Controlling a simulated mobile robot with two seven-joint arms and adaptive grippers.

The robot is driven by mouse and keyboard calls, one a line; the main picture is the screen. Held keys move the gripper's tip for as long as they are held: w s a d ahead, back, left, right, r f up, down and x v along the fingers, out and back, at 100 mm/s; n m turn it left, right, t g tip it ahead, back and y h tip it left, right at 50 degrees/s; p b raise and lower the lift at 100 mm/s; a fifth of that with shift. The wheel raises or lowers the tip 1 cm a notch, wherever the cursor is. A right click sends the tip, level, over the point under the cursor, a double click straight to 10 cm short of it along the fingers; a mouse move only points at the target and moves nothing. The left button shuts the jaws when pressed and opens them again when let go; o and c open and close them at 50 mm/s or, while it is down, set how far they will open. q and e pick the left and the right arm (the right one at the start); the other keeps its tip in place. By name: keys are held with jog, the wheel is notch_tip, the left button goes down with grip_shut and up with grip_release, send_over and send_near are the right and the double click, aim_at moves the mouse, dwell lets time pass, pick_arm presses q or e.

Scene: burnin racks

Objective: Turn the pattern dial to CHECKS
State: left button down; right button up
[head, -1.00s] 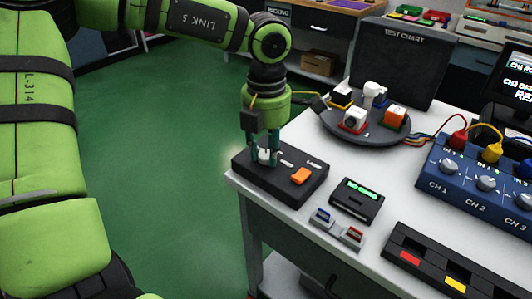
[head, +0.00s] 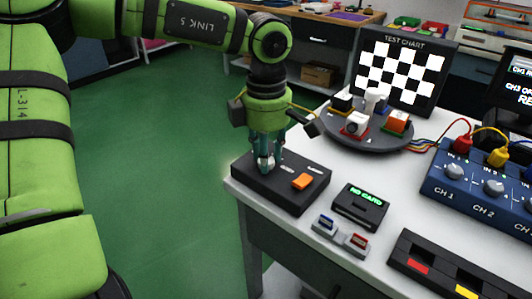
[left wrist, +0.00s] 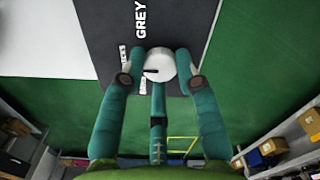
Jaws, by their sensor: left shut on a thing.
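The pattern dial (left wrist: 160,65) is a round pale knob with a dark pointer line, on a black control box (head: 298,200) at the table's near left corner. My left gripper (head: 266,164) points down over the box with its teal fingers on both sides of the dial, shut on it. In the left wrist view the fingertips touch the dial's sides. The word GREY (left wrist: 139,18) shows beside the dial; smaller labels are partly hidden. The test chart screen (head: 400,72) shows black and white checks. My right gripper is not in view.
An orange switch (head: 303,181) is on the same box. A small card reader (head: 360,207) reads NO CARD. A round turntable (head: 365,132) with several small devices stands behind. A blue channel box (head: 480,185) is at the right.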

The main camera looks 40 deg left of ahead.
pick_arm(q)
jog(key=shift+s+f, duration=0.1)
dwell(0.4)
jog(key=c, duration=0.9)
grip_release()
jog(key=shift+r, duration=0.55)
notch_tip(320, 180, up, 11)
